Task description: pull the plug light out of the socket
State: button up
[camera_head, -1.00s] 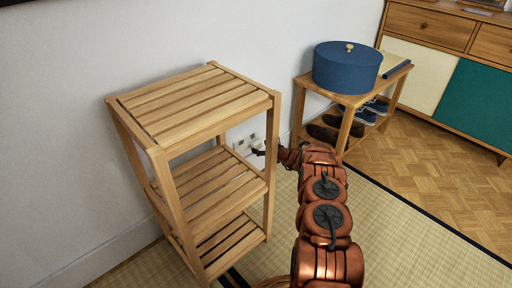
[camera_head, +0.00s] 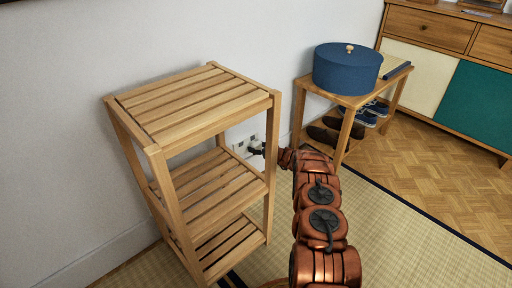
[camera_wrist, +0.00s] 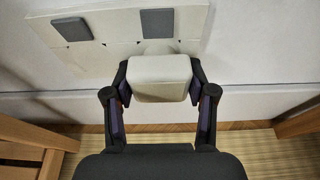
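The plug light is a white, rounded block (camera_wrist: 160,78) at the wall socket plate (camera_wrist: 98,58), which has two grey square covers. In the wrist view my gripper (camera_wrist: 160,88) has one dark finger on each side of the plug light, and both fingertips appear to touch its sides. The back of the light is close to the plate; its prongs are hidden. In the head view the socket plate (camera_head: 240,146) shows low on the wall behind the wooden shelf, and my gripper (camera_head: 256,150) is at its right part, mostly covering the light.
A slatted wooden shelf (camera_head: 195,105) stands just left of my gripper. A low wooden bench (camera_head: 350,100) with a blue round box (camera_head: 346,68) and shoes (camera_head: 328,130) stands to the right. Tatami floor (camera_head: 405,225) is clear on the right.

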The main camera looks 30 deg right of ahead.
jog(key=c, duration=0.7)
jog(key=shift+s+d+p, duration=0.25)
jog(key=shift+s+p, duration=0.55)
jog(key=shift+s, duration=0.25)
jog(key=shift+s+d+p, duration=0.25)
jog(key=shift+s+p, duration=0.55)
jog(key=shift+s, duration=0.2)
jog(key=shift+s+d+p, duration=0.15)
jog(key=shift+s+p, duration=0.1)
jog(key=shift+s, duration=0.45)
jog(key=shift+s+d+p, duration=0.15)
jog(key=shift+s+p, duration=0.05)
jog(key=shift+s, duration=0.5)
